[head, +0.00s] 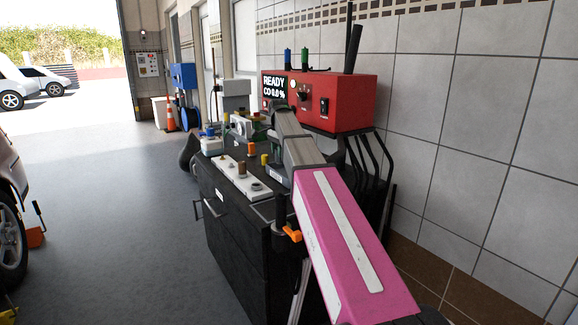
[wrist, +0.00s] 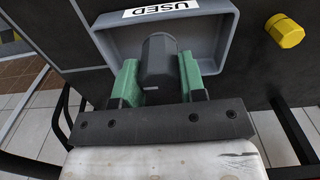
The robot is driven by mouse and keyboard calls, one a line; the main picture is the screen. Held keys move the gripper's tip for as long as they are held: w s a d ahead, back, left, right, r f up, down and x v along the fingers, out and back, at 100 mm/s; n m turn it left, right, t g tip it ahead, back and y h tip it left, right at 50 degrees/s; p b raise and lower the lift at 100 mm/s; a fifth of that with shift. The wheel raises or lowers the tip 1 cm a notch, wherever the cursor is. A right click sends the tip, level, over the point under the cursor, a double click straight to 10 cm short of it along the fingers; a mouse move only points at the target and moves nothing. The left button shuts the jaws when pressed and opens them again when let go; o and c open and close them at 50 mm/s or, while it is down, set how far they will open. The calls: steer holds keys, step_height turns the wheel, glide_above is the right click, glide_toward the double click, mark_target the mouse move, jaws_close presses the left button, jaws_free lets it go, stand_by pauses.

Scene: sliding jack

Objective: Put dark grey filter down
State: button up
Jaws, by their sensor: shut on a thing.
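In the wrist view, my gripper (wrist: 159,74) has its green fingers closed on the dark grey filter (wrist: 158,52), which sits between them. The filter is over or inside a grey tray (wrist: 222,42) with a "USED" label (wrist: 155,11) on its rim. I cannot tell whether the filter touches the tray floor. In the head view, my arm covers the filter and most of my gripper.
A yellow hex piece (wrist: 286,31) stands on the dark top right of the tray. In the head view, a dark cabinet (head: 238,236) carries a white plate (head: 257,191) with several fittings, and a red box (head: 345,95) reading "READY" stands by the tiled wall.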

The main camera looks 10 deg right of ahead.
steer(key=shift+w+d+f, duration=0.3)
steer(key=shift+d+f, duration=0.35)
steer(key=shift+f, duration=0.45)
steer(key=shift+w+d+f, duration=0.3)
steer(key=shift+d+f, duration=0.35)
steer(key=shift+f, duration=0.5)
steer(key=shift+w+d+f, duration=0.3)
steer(key=shift+d+f, duration=0.35)
steer(key=shift+f, duration=0.45)
steer(key=shift+f, duration=0.1)
steer(key=o, duration=1.1)
step_height(320, 180, up, 12)
steer(key=shift+r, duration=0.15)
